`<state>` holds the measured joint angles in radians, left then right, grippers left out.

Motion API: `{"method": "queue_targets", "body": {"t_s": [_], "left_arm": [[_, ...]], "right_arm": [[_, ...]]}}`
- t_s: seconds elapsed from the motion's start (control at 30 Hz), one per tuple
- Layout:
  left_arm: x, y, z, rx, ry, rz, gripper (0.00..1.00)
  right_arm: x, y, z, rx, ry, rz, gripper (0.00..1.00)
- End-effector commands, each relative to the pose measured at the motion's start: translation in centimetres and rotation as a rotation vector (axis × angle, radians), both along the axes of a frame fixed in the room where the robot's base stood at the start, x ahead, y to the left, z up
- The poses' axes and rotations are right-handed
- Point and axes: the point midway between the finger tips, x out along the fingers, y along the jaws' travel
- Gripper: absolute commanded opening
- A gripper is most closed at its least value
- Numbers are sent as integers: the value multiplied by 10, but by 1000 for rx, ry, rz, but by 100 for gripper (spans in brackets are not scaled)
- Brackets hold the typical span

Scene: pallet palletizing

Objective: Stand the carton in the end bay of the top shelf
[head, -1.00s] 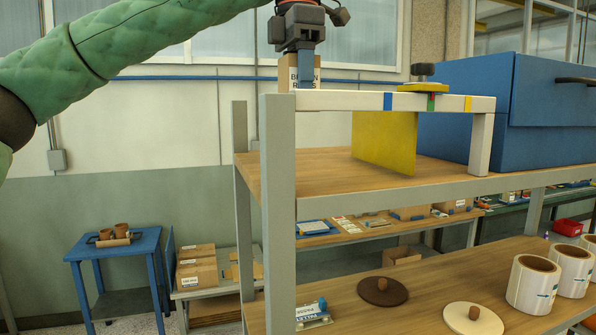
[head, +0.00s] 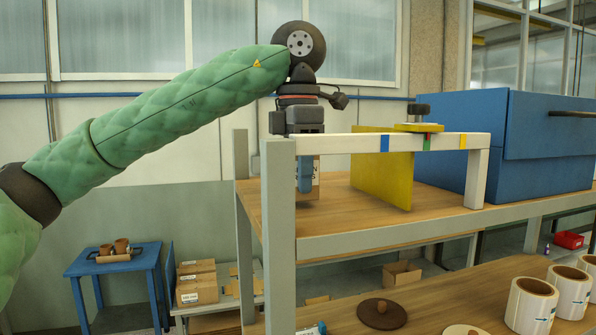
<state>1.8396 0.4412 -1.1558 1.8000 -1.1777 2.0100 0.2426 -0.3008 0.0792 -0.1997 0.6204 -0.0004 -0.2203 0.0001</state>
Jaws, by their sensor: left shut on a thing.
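The carton (head: 316,182) is a small tan box with dark print. It is upright behind the white rail (head: 350,144) at the left end of the top shelf (head: 350,215), between the grey corner post (head: 279,240) and the yellow divider (head: 382,178). My left gripper (head: 304,178) is shut on it from above, with a blue finger in front of its face. The rail, finger and post hide part of the carton. Its base is close to the shelf board; I cannot tell whether it touches. My right gripper is not in view.
The divider hangs from a yellow clamp with a dark knob (head: 419,112) on the rail. A blue cabinet (head: 465,160) stands to the right. The lower shelf holds a brown disc (head: 382,316) and white rolls (head: 532,304). Bare board shows between carton and divider.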

Motion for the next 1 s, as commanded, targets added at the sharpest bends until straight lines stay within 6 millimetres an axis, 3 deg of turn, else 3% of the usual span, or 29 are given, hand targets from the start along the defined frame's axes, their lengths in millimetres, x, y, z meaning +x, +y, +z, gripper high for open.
{"method": "queue_targets", "body": {"t_s": [0.17,0.6,0.63,0.73,1.0], "left_arm": [[0,0,-10,-1,0,0,28],[0,0,-16,-1,-1,1,28],[0,0,-16,-1,-1,1,56],[0,0,-15,-1,-1,1,76],[0,0,-14,-1,-1,0,76]], "right_arm": [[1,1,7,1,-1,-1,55],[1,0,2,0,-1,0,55],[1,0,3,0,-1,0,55],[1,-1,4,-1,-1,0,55],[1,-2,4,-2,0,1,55]]}}
